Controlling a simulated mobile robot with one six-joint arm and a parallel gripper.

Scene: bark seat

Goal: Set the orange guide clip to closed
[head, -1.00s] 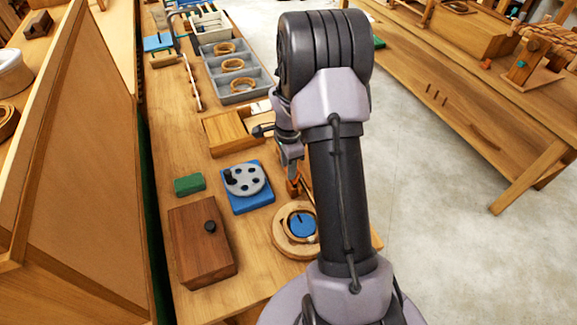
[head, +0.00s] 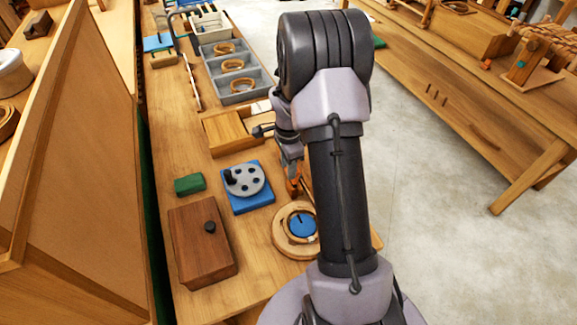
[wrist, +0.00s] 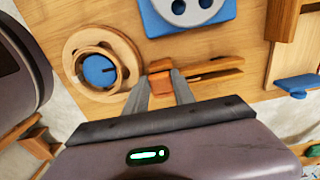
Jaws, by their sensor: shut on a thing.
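The orange guide clip (wrist: 161,66) sits at the near end of a slotted wooden guide (wrist: 212,68) in the wrist view. My gripper (wrist: 162,77) has its two fingers on either side of the clip and is shut on it. In the head view, the gripper (head: 292,172) reaches down beside my arm, with the orange clip (head: 294,188) partly visible below it. My arm hides much of the guide there, and the clip's exact angle is hard to tell.
A round wooden ring with a blue disc (head: 301,227) lies close to the clip. A blue plate with a grey holed wheel (head: 245,180), a green block (head: 189,184) and a brown box (head: 202,243) stand to the left. A grey tray (head: 238,70) is farther back.

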